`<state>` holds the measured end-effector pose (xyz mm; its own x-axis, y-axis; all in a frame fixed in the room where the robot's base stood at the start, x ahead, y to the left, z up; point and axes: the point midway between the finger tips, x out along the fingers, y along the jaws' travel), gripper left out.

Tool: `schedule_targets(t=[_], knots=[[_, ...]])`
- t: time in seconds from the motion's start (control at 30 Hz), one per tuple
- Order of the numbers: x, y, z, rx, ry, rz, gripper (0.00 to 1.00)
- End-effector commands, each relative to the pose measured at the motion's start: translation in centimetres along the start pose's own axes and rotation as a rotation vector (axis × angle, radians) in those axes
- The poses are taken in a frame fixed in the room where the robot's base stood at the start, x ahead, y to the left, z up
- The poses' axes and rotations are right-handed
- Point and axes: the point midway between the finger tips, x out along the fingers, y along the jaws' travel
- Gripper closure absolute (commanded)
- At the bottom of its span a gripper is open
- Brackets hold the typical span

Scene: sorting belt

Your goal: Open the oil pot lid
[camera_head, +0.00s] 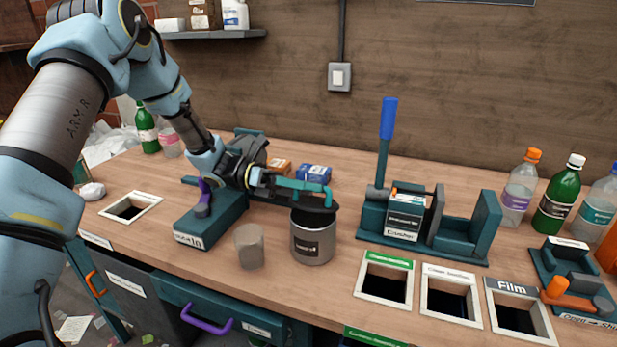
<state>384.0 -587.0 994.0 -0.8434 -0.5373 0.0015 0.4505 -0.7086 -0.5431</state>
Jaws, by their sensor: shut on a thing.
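The oil pot (313,245) is a grey metal cylinder with a dark label, standing upright on the bench near the middle. Its dark round lid (320,207) is over the pot's mouth, and a dark band shows between lid and rim. I cannot tell for sure how far the lid is raised. A teal handle (307,186) rises above the lid. My gripper (268,182) reaches in from the left and is shut at the left end of this handle. The exact contact of the fingers is too small to make out.
A grey cup-like block (249,246) stands left of the pot. A teal device with a purple lever (204,197) is behind it. The crusher (405,222), with a tall blue lever, stands to the right. Labelled bin openings (386,284) line the front edge. Bottles (558,200) stand far right.

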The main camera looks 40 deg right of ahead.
Motion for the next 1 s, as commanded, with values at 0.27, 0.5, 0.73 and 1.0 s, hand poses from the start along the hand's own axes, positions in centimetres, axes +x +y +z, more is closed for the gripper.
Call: schedule_targets(t=[0.27, 0.5, 0.73, 1.0], knots=[[-0.1, 0.5, 2.2, -0.174, -0.002, -0.002, 1.0], [-0.1, 1.2, 3.0, -0.17, -0.001, -0.001, 1.0], [-0.1, 1.6, 3.5, -0.169, -0.002, 0.0, 1.0], [-0.1, 1.8, 3.6, -0.168, -0.002, 0.001, 1.0]])
